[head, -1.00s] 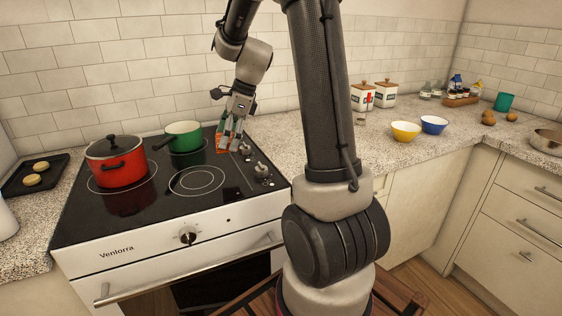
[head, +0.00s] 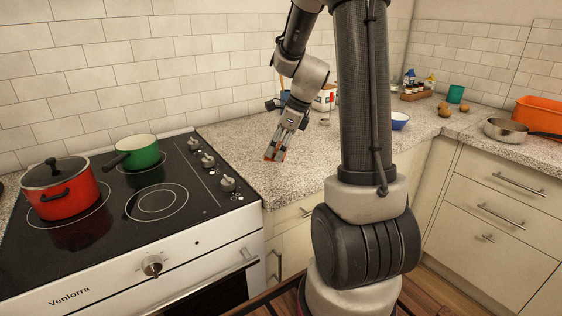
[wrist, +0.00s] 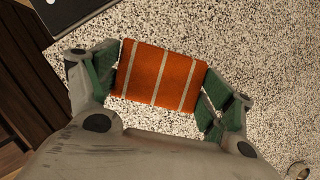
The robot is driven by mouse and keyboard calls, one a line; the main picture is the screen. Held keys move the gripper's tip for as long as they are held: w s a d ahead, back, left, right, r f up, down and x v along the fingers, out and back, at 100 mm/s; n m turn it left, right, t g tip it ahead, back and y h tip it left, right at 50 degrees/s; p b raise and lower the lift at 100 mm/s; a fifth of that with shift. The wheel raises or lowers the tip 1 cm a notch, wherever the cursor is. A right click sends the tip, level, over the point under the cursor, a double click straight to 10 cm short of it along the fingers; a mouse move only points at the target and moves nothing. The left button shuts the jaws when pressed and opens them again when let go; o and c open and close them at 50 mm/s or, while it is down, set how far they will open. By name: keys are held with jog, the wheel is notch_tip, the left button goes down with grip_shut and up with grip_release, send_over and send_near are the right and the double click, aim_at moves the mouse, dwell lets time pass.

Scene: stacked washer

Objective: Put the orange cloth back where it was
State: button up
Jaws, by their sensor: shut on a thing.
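The orange cloth (wrist: 158,77) has pale stripes and lies between the green-padded fingers of my gripper (wrist: 158,84) in the wrist view. Both its sides meet the finger pads, so my gripper is shut on it. In the head view my gripper (head: 275,157) points down at the speckled counter (head: 240,150) to the right of the stove. Only a small orange edge of the cloth (head: 281,156) shows there. I cannot tell whether the cloth touches the counter.
The stove (head: 110,245) at left holds a red pot (head: 62,198) with a lid and a green pan (head: 140,153). A blue bowl (head: 400,121) is right of my arm. A steel pan (head: 506,131) and an orange bin (head: 540,116) are far right. Counter around my gripper is clear.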

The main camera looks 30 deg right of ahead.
aim_at(278, 168)
jog(key=shift+f, duration=2.3)
jog(key=o, duration=1)
jog(key=shift+f, duration=0.1)
